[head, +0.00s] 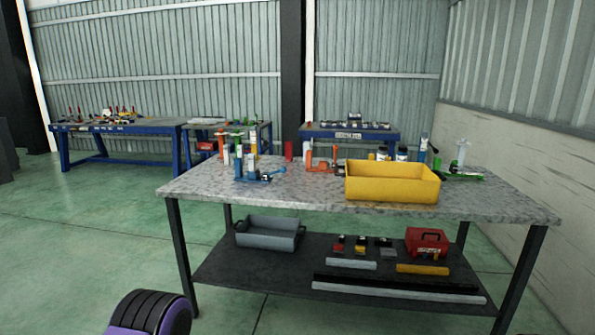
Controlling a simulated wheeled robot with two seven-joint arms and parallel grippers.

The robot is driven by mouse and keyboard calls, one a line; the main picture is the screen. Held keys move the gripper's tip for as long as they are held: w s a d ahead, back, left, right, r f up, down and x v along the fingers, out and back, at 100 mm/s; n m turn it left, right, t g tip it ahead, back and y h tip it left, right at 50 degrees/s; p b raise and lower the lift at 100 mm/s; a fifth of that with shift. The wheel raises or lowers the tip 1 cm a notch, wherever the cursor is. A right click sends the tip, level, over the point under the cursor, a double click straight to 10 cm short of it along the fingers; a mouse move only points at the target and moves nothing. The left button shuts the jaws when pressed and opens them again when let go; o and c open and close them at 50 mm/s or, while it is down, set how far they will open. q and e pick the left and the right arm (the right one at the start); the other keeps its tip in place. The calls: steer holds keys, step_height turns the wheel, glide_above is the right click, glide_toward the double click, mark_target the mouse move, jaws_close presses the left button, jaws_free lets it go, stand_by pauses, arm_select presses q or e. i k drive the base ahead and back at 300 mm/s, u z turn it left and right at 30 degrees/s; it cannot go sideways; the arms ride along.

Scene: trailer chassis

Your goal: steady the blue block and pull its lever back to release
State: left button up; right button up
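A small blue item (264,176) lies on the grey worktop near its left front edge. It has a long thin part reaching to the right, which could be the lever. A dark piece (237,173) stands at its left end. At this size I cannot tell the block from its lever clearly.
The grey workbench (300,199) carries a yellow bin (392,185), orange clamps (320,166), bottles and a green tool (458,178). Its lower shelf holds a grey tray (268,236) and a red toolbox (427,241). Blue benches stand behind.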

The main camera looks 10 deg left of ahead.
mark_target(284, 169)
steer(key=u, duration=0.65)
steer(key=i, duration=0.65)
steer(key=u, duration=0.9)
steer(key=i, duration=1.05)
steer(key=z, duration=0.6)
steer(key=i, duration=0.7)
steer(key=z, duration=0.8)
